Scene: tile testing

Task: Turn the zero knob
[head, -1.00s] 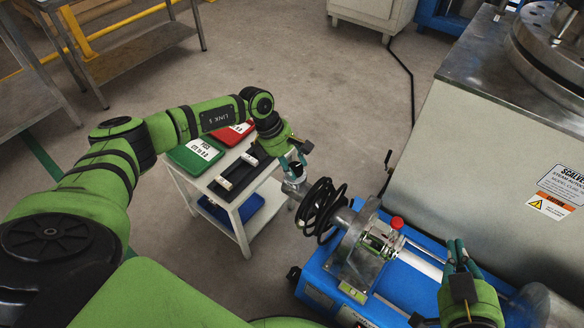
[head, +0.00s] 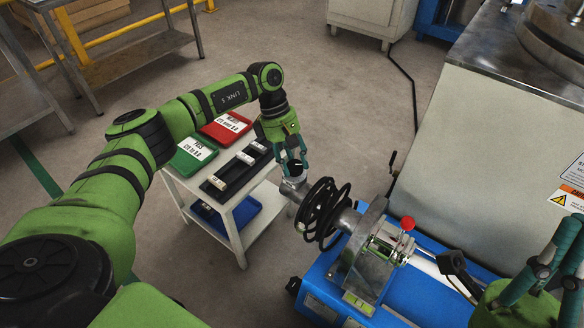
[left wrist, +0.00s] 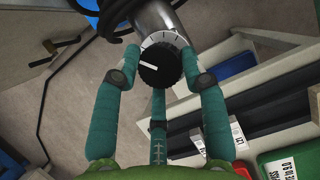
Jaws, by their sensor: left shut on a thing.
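The zero knob (left wrist: 160,66) is black with a white pointer line that points left in the left wrist view. It sits on a dial with tick marks, at the end of a metal cylinder (head: 294,187). My left gripper (left wrist: 162,62) has its teal fingers around the knob, one on each side and a third below, and is shut on it. In the head view the left gripper (head: 294,168) hides most of the knob. My right gripper (head: 548,262) is at the lower right edge, partly cut off, away from the knob.
Thick black coiled cable (head: 322,212) hangs around the cylinder close to my left gripper. The blue machine (head: 425,294) has a red button (head: 407,223). A white cart (head: 236,213) with a green tray (head: 194,156) and a red tray (head: 226,125) stands left.

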